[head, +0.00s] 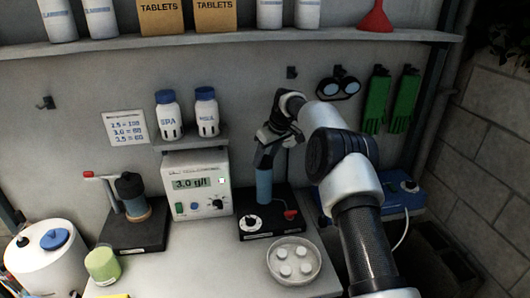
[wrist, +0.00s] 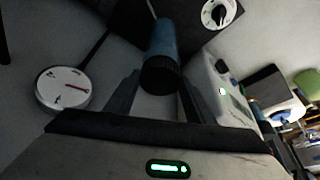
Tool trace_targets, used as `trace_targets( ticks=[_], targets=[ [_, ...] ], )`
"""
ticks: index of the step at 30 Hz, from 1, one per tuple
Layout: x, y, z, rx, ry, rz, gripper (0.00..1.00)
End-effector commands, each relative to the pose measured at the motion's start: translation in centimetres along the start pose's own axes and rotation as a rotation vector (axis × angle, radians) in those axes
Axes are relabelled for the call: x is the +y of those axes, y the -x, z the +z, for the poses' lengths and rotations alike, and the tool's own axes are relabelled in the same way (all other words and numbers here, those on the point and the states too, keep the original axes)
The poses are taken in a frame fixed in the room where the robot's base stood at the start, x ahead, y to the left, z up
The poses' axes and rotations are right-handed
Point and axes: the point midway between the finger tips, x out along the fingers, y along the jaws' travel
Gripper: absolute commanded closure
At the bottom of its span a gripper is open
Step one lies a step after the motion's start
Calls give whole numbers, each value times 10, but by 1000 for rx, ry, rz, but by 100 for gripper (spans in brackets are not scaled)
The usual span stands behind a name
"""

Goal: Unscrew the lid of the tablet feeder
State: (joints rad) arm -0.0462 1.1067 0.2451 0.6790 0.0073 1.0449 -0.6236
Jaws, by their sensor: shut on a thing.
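The tablet feeder (head: 264,187) is an upright blue cylinder on a black base with a white dial and a red lever. In the wrist view the feeder's blue body (wrist: 164,40) ends in a dark ribbed lid (wrist: 160,76). The two fingers of my gripper (wrist: 157,92) stand on either side of this lid, shut on it. The lid sits on the body with no gap that I can see.
A meter (head: 196,183) reading 3.0 g/l stands left of the feeder, below a small shelf with two bottles (head: 187,115). A dish of white tablets (head: 293,275) lies in front. A second device (head: 133,205) stands further left. A round gauge (wrist: 65,88) shows in the wrist view.

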Motion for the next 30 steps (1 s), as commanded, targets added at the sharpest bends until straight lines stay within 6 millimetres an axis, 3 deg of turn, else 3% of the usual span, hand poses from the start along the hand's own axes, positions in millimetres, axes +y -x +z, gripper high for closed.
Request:
trace_targets(
  ticks=[11,12,15,21,24,30],
  targets=[
    [1,0,0,1,55,-21,73],
    [0,0,0,1,55,-21,44],
    [0,0,0,1,54,-21,29],
    [0,0,0,1,54,-21,29],
    [0,0,0,1,54,-21,14],
    [0,0,0,1,54,-21,14]
  ],
)
